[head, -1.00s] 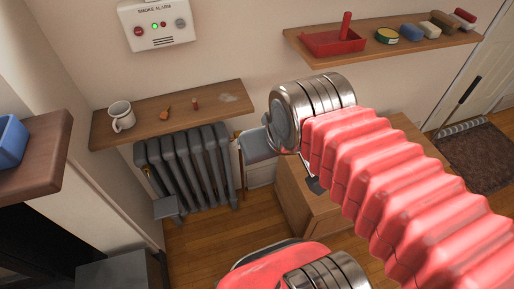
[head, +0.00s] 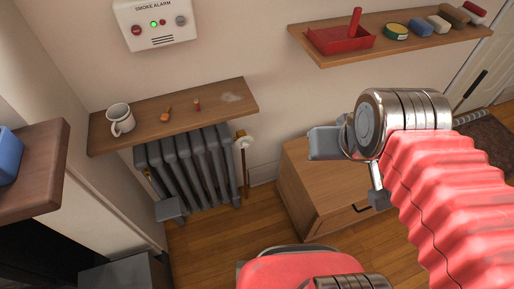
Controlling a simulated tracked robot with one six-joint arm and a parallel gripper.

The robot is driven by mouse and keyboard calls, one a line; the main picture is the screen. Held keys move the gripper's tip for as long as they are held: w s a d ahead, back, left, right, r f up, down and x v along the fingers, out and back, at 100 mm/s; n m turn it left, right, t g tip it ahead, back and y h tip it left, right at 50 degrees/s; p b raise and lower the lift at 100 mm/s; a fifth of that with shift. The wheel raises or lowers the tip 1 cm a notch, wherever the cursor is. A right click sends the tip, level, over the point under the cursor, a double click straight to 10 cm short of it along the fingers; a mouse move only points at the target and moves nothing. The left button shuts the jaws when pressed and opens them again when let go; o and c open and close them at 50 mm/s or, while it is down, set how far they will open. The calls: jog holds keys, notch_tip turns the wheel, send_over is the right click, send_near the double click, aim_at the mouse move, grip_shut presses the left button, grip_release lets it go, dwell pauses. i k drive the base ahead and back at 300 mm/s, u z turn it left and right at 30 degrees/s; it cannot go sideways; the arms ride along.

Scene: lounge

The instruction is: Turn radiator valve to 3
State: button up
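The radiator valve (head: 244,142) has a small pale round head on a copper-coloured pipe, at the right end of the dark grey radiator (head: 188,165). It is in plain view, but its numbers are too small to read. My gripper (head: 326,143) shows as a grey block left of my arm's chrome joint, to the right of the valve in the picture and apart from it. Its fingers cannot be made out, so I cannot tell whether it is open or shut.
A wooden shelf (head: 215,102) above the radiator holds a white mug (head: 120,119) and small items. A wooden cabinet (head: 322,190) stands right of the radiator. A grey box-like object (head: 170,209) is at the radiator's lower left.

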aim_at(245, 145)
jog(key=z, duration=0.1)
jog(key=k, duration=1.3)
jog(key=u, duration=1.15)
jog(key=i, duration=1)
jog(key=u, duration=0.1)
